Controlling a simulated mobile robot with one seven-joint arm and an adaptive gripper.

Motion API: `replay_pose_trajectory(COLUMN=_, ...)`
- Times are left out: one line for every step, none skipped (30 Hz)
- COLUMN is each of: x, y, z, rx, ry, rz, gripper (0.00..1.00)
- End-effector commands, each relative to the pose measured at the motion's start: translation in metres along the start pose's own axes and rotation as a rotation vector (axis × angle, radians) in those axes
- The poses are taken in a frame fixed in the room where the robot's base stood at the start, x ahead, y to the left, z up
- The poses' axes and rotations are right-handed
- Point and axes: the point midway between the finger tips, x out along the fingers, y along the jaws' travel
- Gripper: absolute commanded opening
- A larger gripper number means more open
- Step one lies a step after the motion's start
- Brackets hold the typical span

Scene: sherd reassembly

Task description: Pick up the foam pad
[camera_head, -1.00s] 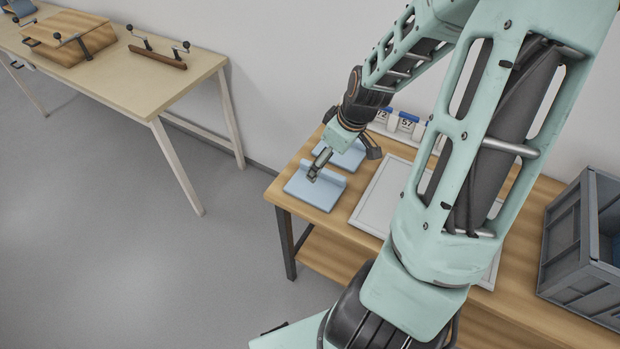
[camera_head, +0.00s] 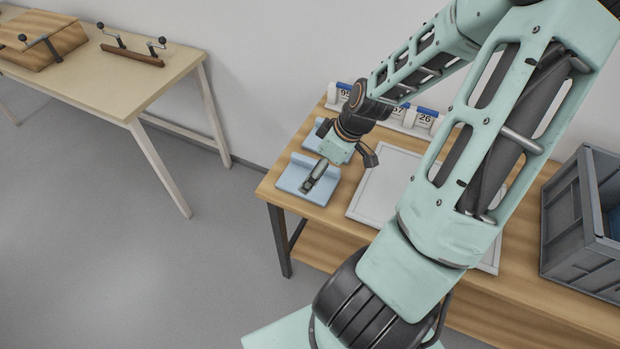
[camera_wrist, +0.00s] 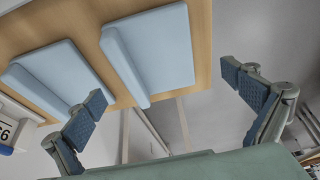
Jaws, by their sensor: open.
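Two light blue foam pads, each with a raised strip along one edge, lie on the left end of the wooden table. The nearer pad (camera_head: 292,177) shows in the head view partly behind my gripper (camera_head: 312,186). In the wrist view one pad (camera_wrist: 158,52) lies in the upper middle and the other pad (camera_wrist: 58,75) lies to its left. The farther pad (camera_head: 313,140) is mostly hidden by my wrist in the head view. My gripper is open and empty, with its fingers (camera_wrist: 170,105) spread wide. In the head view it hangs above or beside the nearer pad; the height gap is unclear.
A white tray (camera_head: 362,208) lies on the table (camera_head: 272,189) right of the pads. Numbered cards with blue tops (camera_head: 426,117) stand along the back. A grey crate (camera_head: 575,228) stands at the right. A separate bench (camera_head: 110,92) with clamps is at the left.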

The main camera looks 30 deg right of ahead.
Motion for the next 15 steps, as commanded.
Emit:
replay_pose_trajectory(x=0.004, y=0.0, z=0.0, rx=0.0, ry=0.0, rz=0.0, gripper=1.0)
replay_pose_trajectory(x=0.004, y=0.0, z=0.0, rx=0.001, ry=0.0, rz=0.001, gripper=1.0)
replay_pose_trajectory(x=0.006, y=0.0, z=0.0, rx=0.001, ry=0.0, rz=0.001, gripper=1.0)
replay_pose_trajectory(x=0.007, y=0.0, z=0.0, rx=0.001, ry=0.0, rz=0.0, gripper=1.0)
replay_pose_trajectory(x=0.009, y=0.0, z=-0.001, rx=0.0, ry=0.0, rz=0.0, gripper=1.0)
replay_pose_trajectory(x=0.013, y=0.0, z=-0.001, rx=0.0, ry=0.0, rz=-0.001, gripper=1.0)
replay_pose_trajectory(x=0.017, y=0.001, z=-0.001, rx=0.0, ry=0.0, rz=-0.001, gripper=1.0)
replay_pose_trajectory(x=0.021, y=0.001, z=-0.002, rx=-0.001, ry=-0.001, rz=-0.002, gripper=1.0)
replay_pose_trajectory(x=0.026, y=0.001, z=-0.003, rx=-0.001, ry=0.0, rz=-0.002, gripper=1.0)
replay_pose_trajectory(x=0.03, y=0.002, z=-0.004, rx=-0.001, ry=0.0, rz=-0.001, gripper=1.0)
replay_pose_trajectory(x=0.034, y=0.002, z=-0.004, rx=-0.001, ry=0.0, rz=-0.001, gripper=1.0)
replay_pose_trajectory(x=0.039, y=0.003, z=-0.005, rx=-0.001, ry=-0.001, rz=-0.001, gripper=1.0)
replay_pose_trajectory(x=0.043, y=0.002, z=-0.005, rx=-0.001, ry=0.0, rz=-0.002, gripper=1.0)
replay_pose_trajectory(x=0.046, y=0.002, z=-0.004, rx=0.0, ry=0.0, rz=-0.002, gripper=1.0)
replay_pose_trajectory(x=0.05, y=0.002, z=-0.004, rx=0.001, ry=0.0, rz=-0.001, gripper=1.0)
